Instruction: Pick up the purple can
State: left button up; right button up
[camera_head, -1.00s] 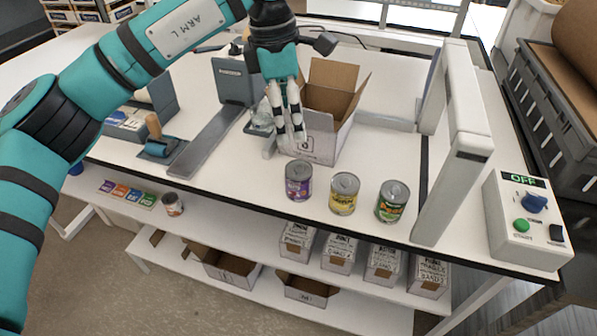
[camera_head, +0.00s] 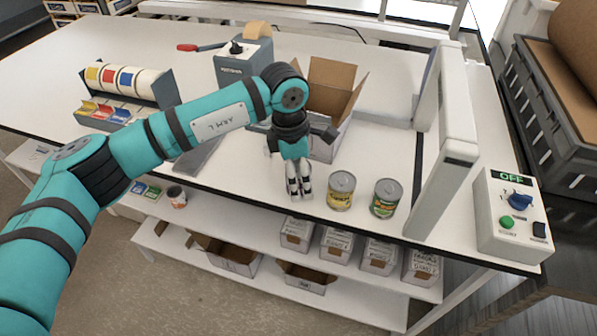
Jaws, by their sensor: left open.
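My left gripper (camera_head: 300,193) is open and points down near the front edge of the white table. The purple can cannot be seen now. It stood left of the yellow-labelled can, and my left gripper now covers that spot, so I cannot tell how the fingers sit relative to it. The yellow-labelled can (camera_head: 341,191) stands upright just right of the gripper. A green-labelled can (camera_head: 385,198) stands further right. My right gripper is not in view.
An open cardboard box (camera_head: 328,146) stands behind the gripper. A grey-white frame (camera_head: 446,150) and a control box (camera_head: 510,215) reading OFF stand to the right. A tape dispenser (camera_head: 243,63) is at the back. Small boxes (camera_head: 337,243) stand on the lower shelf.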

pick_arm(q)
jog(key=shift+d+f, duration=0.15)
jog(key=shift+f, duration=0.9)
jog(key=c, duration=1.4)
